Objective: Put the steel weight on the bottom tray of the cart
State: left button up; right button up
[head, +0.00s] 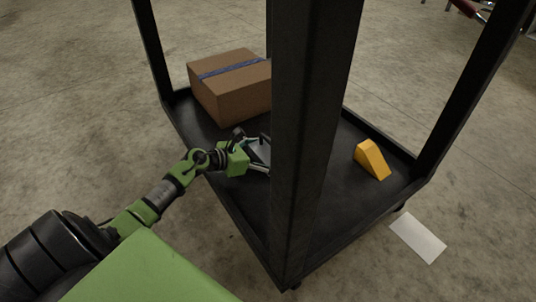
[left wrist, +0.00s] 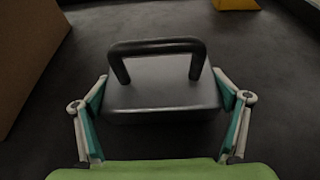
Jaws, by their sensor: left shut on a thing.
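The steel weight (left wrist: 160,90) is a dark grey block with a thick black loop handle, seen in the middle of the left wrist view. My left gripper (head: 258,153) is shut on it, with one finger on each side of the block. In the head view the weight is a small grey patch, partly hidden by the gripper and the cart's front post. It is over the black bottom tray (head: 235,195) of the cart, inside the rim. I cannot tell whether its underside touches the tray. My right gripper is not in view.
A cardboard box (head: 228,90) with blue tape stands on the tray behind the gripper, at left in the wrist view. A yellow wedge (head: 371,160) lies on the tray's right part. A dark cart post (head: 310,120) rises close right of the gripper. White paper (head: 418,238) lies on the floor.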

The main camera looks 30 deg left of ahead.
pick_arm(q)
jog(key=shift+w+r, duration=0.15)
jog(key=shift+r, duration=0.15)
jog(key=o, duration=1.9)
jog(key=shift+f, duration=0.35)
